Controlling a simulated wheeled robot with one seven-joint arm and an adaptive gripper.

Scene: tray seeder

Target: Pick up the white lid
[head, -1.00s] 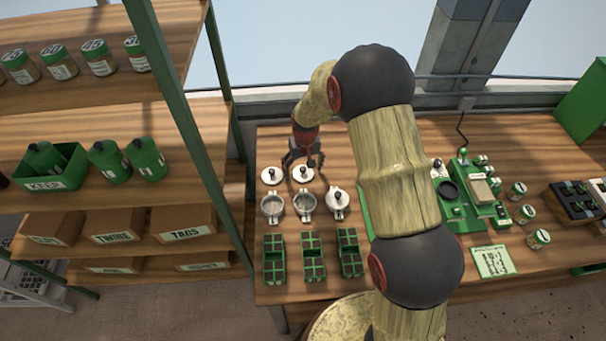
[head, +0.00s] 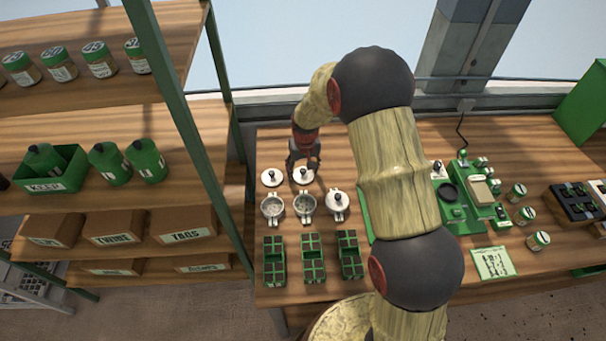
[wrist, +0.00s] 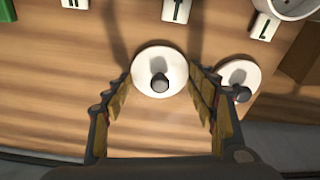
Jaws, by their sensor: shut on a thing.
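A round white lid with a dark knob (head: 303,176) lies at the back of the table, and it also shows in the wrist view (wrist: 145,60). My gripper (head: 304,168) is over this lid, pointing down. In the wrist view my gripper (wrist: 161,76) has one finger on each side of the lid, shut on it. The lid appears to be still at table level. A second white lid (head: 271,178) lies beside it to the left, and it shows at the right in the wrist view (wrist: 236,72). A third white lid (head: 337,200) sits on a pot.
Two open pots (head: 272,208) (head: 305,206) stand in front of the lids. Green seed trays (head: 274,262) line the front. A green machine (head: 465,215) and jars stand right. A shelf post (head: 190,120) rises left of the table.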

